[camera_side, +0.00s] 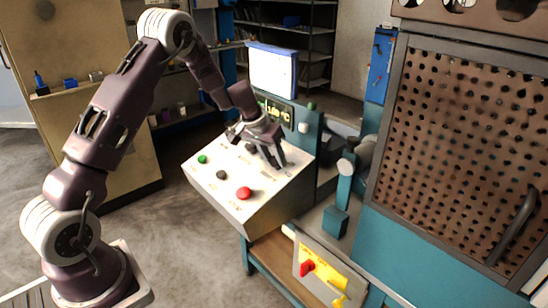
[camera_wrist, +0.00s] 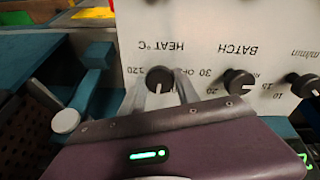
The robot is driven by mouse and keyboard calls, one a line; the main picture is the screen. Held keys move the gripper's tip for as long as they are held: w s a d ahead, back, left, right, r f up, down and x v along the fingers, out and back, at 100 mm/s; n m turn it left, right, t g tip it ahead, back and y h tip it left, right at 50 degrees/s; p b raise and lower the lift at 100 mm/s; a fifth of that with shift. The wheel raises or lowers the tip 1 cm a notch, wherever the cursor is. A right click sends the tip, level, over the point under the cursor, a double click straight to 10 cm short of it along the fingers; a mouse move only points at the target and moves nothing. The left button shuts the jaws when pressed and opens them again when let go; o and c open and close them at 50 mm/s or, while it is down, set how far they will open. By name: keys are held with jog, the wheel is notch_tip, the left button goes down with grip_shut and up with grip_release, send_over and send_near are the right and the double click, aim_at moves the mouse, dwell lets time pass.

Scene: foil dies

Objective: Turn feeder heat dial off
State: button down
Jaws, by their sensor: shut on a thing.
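The heat dial (camera_wrist: 159,77) is a black knob on the white sloped panel (camera_wrist: 205,22). In the wrist view it sits under an upside-down "HEAT °C" label, with "120" to its left and "OFF" and "30" to its right. My gripper (camera_wrist: 161,88) has one finger on each side of the dial and is shut on it. The dial's pointer is partly hidden, so its setting is unclear. In the side view my gripper (camera_side: 277,160) is at the panel's right part and hides the dial.
The batch dial (camera_wrist: 238,82) and another black dial (camera_wrist: 304,86) are right of the heat dial in the wrist view. A red button (camera_side: 244,193) and green button (camera_side: 202,159) are on the panel. A green temperature display (camera_side: 274,110) stands behind; a perforated guard (camera_side: 470,130) is at right.

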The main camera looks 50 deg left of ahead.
jog(key=n, duration=0.5)
jog(key=shift+d+n+y, duration=0.15)
jog(key=shift+n+y, duration=0.15)
jog(key=n, duration=0.4)
jog(key=shift+n, duration=0.3)
jog(key=n, duration=0.4)
jog(key=shift+n+y, duration=0.3)
jog(key=n, duration=0.4)
jog(key=shift+w+n+g, duration=0.1)
jog(key=shift+n+g, duration=0.2)
jog(key=shift+g, duration=0.1)
jog(key=shift+r, duration=0.1)
jog(key=shift+n, duration=0.3)
jog(key=c, duration=0.9)
grip_release()
